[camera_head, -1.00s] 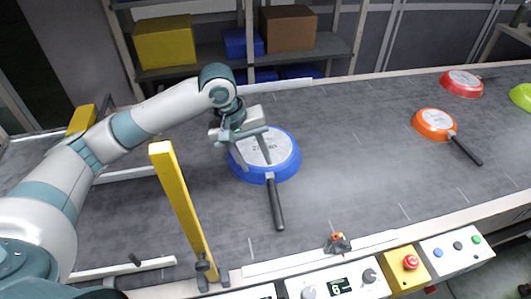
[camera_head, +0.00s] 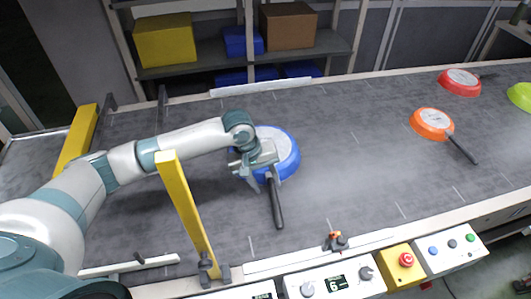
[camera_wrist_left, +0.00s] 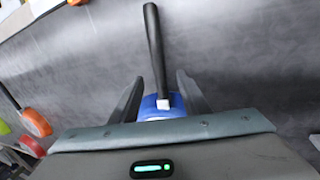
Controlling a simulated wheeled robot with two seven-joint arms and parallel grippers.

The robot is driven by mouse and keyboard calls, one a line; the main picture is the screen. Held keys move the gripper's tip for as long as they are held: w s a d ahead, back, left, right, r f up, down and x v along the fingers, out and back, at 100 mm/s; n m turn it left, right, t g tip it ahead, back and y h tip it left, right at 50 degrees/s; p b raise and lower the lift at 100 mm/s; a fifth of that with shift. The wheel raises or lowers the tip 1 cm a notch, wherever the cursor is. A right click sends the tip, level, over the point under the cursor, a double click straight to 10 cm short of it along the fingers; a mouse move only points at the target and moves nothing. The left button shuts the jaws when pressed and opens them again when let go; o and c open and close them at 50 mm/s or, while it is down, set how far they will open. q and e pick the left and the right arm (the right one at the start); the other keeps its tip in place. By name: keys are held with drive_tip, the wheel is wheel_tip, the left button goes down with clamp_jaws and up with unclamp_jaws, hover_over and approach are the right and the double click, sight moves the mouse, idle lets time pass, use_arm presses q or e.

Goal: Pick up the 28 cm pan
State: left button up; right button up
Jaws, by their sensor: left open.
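The blue pan (camera_head: 288,150) lies upside down on the grey conveyor belt, with a pale label on its base. My gripper hides part of the label, and its size marking is not readable. Its black handle (camera_head: 276,205) points toward the front edge. My left gripper (camera_head: 268,179) is open at the pan's front rim, where the handle begins. In the left wrist view, the two fingers (camera_wrist_left: 160,94) stand on either side of the handle root, with the blue rim (camera_wrist_left: 153,108) between them. Whether they touch it cannot be told. My right gripper is not in view.
An orange pan (camera_head: 430,122), a red pan (camera_head: 459,83) and a green pan (camera_head: 521,96) lie farther right. A yellow post (camera_head: 187,205) stands close to my left forearm. Control boxes (camera_head: 331,288) line the front edge.

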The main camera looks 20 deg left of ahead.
sight(273, 194)
use_arm(q)
drive_tip(key=shift+w+d+f, duration=0.1)
drive_tip(key=shift+d+f, duration=0.05)
drive_tip(key=shift+f, duration=0.4)
drive_tip(key=shift+d+f+p, duration=0.1)
drive_tip(key=shift+f+p, duration=0.3)
drive_tip(key=shift+p, duration=0.05)
drive_tip(key=shift+p+x, duration=0.8)
drive_tip(key=shift+x, duration=1.4)
drive_tip(key=shift+w, duration=0.15)
clamp_jaws()
